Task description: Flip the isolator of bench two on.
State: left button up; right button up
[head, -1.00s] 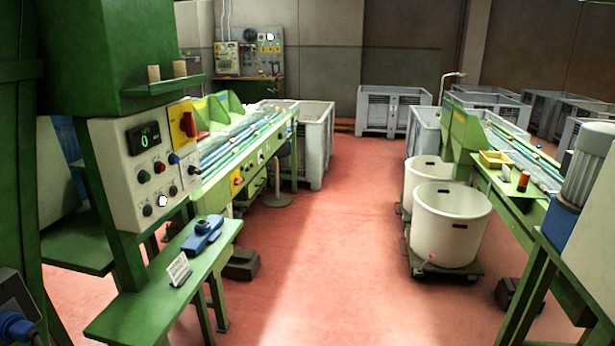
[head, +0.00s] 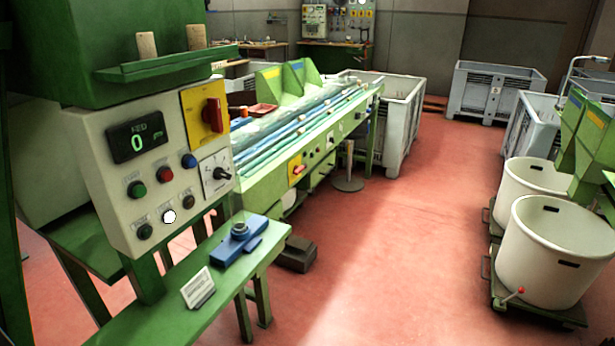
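A red rotary isolator handle (head: 212,115) sits on a yellow plate on the near control panel (head: 100,170) at the left. The handle looks roughly upright. A smaller red switch on a yellow plate (head: 297,173) is on the front of the sorting bench (head: 290,140) behind; its position is too small to tell. I cannot read any bench number, so I cannot tell which isolator belongs to bench two. The panel's display (head: 135,140) shows a green 0. Neither of my grippers is in view.
A green ledge (head: 190,295) below the panel carries a blue tool (head: 238,245) and a small sign (head: 198,288). Two white tubs (head: 550,240) on dollies stand at the right. Grey crates (head: 490,90) stand behind. The red floor (head: 400,200) between is clear.

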aim_at(297, 170)
jog(key=i+l+u, duration=0.1)
jog(key=i+l+z, duration=0.2)
jog(key=i, duration=0.3)
jog(key=i+l+z, duration=0.1)
jog(key=i+z, duration=0.15)
jog(key=i, duration=0.3)
jog(key=i+l+u, duration=0.1)
jog(key=i, duration=0.3)
jog(key=i+l+u, duration=0.1)
jog(key=i, duration=0.3)
jog(key=i+l+u, duration=0.15)
jog(key=i, duration=0.25)
jog(key=i+l+u, duration=0.35)
jog(key=i, duration=0.15)
